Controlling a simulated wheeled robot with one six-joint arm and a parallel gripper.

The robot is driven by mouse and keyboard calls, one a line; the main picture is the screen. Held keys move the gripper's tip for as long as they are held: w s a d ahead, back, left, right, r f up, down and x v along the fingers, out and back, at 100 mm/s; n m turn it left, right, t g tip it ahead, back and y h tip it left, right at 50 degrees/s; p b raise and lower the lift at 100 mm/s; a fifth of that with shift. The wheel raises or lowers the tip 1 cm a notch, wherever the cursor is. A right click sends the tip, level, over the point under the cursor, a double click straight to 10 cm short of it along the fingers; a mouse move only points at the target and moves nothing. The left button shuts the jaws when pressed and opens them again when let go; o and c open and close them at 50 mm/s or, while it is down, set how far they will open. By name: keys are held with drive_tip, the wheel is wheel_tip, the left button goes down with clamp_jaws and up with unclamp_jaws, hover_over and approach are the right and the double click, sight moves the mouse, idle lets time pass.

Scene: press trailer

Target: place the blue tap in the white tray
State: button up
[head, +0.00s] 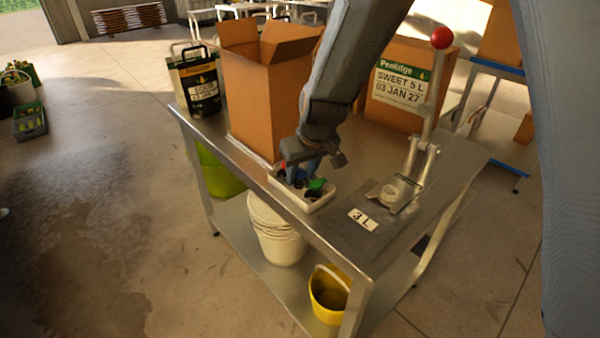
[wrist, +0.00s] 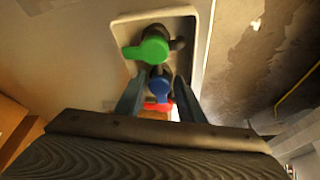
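The white tray (head: 290,198) sits on the near edge of the metal bench, and its pale rim shows in the wrist view (wrist: 166,12). A green tap (head: 317,184) lies in it, also seen in the wrist view (wrist: 149,46). The blue tap (wrist: 159,86) shows between my fingers, below the green one in the wrist view. I cannot tell whether it rests on the tray floor. A red part (wrist: 161,103) shows just beyond it. My gripper (head: 303,176) points down at the tray with its fingers apart, one on each side of the blue tap; small gaps show beside it.
A tall open cardboard box (head: 262,95) stands close behind the tray. A lever press with a red knob (head: 441,38) and a "3 L" label (head: 363,219) are to the right. A black container (head: 199,83) stands at the left. White buckets (head: 277,230) are below.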

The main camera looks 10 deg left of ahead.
drive_tip(key=b+v, duration=0.2)
drive_tip(key=v, duration=1)
drive_tip(key=s+d+f+m+g, duration=0.1)
drive_tip(key=s+d+f+m, duration=0.1)
drive_tip(key=s+d, duration=0.3)
drive_tip(key=s+d+f+m+g+h, duration=0.1)
drive_tip(key=s+d+f, duration=0.3)
drive_tip(key=d, duration=0.7)
drive_tip(key=s+d+f+m+h, duration=0.1)
drive_tip(key=s+d+f+m, duration=0.2)
drive_tip(key=s+d, duration=0.3)
drive_tip(key=shift+d+f+m+g, duration=0.35)
drive_tip(key=shift+d+f, duration=0.25)
drive_tip(key=shift+d, duration=0.5)
